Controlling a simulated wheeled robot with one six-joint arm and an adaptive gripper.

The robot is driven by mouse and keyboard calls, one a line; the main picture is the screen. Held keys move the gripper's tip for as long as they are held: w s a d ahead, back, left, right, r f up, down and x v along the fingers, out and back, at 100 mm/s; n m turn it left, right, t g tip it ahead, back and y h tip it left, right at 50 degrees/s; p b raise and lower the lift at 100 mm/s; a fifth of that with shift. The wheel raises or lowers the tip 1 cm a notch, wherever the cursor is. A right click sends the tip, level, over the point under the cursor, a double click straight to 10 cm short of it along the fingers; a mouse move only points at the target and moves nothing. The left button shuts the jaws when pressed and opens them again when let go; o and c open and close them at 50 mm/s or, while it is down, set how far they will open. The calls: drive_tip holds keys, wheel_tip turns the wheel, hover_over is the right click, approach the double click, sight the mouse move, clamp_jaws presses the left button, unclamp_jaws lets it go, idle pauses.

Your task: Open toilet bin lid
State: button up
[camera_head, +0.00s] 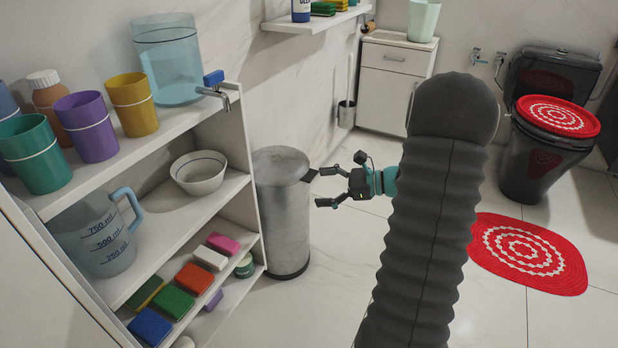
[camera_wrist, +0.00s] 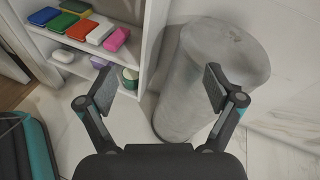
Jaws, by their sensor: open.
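The toilet bin (camera_head: 283,225) is a tall grey metal cylinder standing on the floor beside the white shelf unit. Its round lid (camera_head: 281,161) looks closed, with a small dark tab at the right of its rim. My gripper (camera_head: 313,188) is open and empty, just right of the bin's upper part. Its upper finger is close to the tab; I cannot tell whether they touch. In the wrist view the bin (camera_wrist: 205,85) stands behind my right finger, and my gripper (camera_wrist: 158,88) has its fingers spread wide with nothing between them.
The shelf unit (camera_head: 246,195) stands left of the bin, holding cups, a bowl, a measuring jug and several sponges. A white cabinet (camera_head: 393,85) and a black toilet (camera_head: 540,150) with red cover are at the back. A red mat (camera_head: 524,252) lies on otherwise open floor.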

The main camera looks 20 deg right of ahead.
sight(311, 175)
drive_tip(key=w+d+f+m+t+h, duration=0.2)
drive_tip(key=d+f+m+t, duration=0.35)
drive_tip(key=d, duration=0.55)
drive_tip(key=x, duration=1.3)
drive_tip(key=shift+a+f+b, duration=0.25)
drive_tip(key=shift+a+b, duration=0.1)
drive_tip(key=shift+b, duration=0.05)
